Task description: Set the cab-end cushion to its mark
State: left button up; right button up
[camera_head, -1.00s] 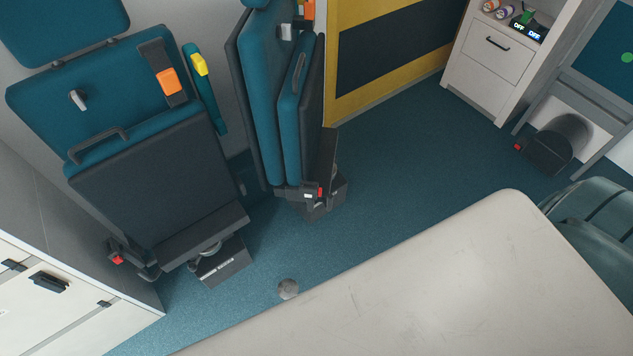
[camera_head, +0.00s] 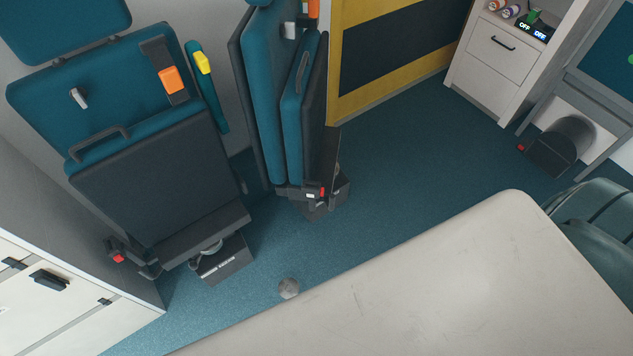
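Two teal seats stand against the far wall. The left seat's cushion (camera_head: 150,180) is tipped up in front of its backrest (camera_head: 120,88), with its dark face toward me and a grey handle (camera_head: 98,143) on its teal top edge. The right seat's cushion (camera_head: 296,118) is seen nearly edge-on, folded up close to its backrest (camera_head: 263,100). I cannot tell from the picture which one is the cab-end cushion, and I cannot make out a mark for it. Neither of my grippers is in view.
A pale flat top (camera_head: 440,275) fills the lower right foreground. Blue floor (camera_head: 400,165) lies clear between it and the seats. A small round disc (camera_head: 289,288) sits on the floor. A white cabinet (camera_head: 50,290) stands at left, a drawer unit (camera_head: 490,75) at back right.

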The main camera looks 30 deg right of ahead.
aim_at(303, 100)
jog(key=z, duration=0.85)
jog(key=i+l+u, duration=0.25)
jog(key=l, duration=0.25)
jog(key=l+u, duration=0.2)
jog(key=l, duration=0.3)
jog(key=l+u, duration=0.25)
jog(key=l, duration=0.25)
jog(key=i, duration=0.05)
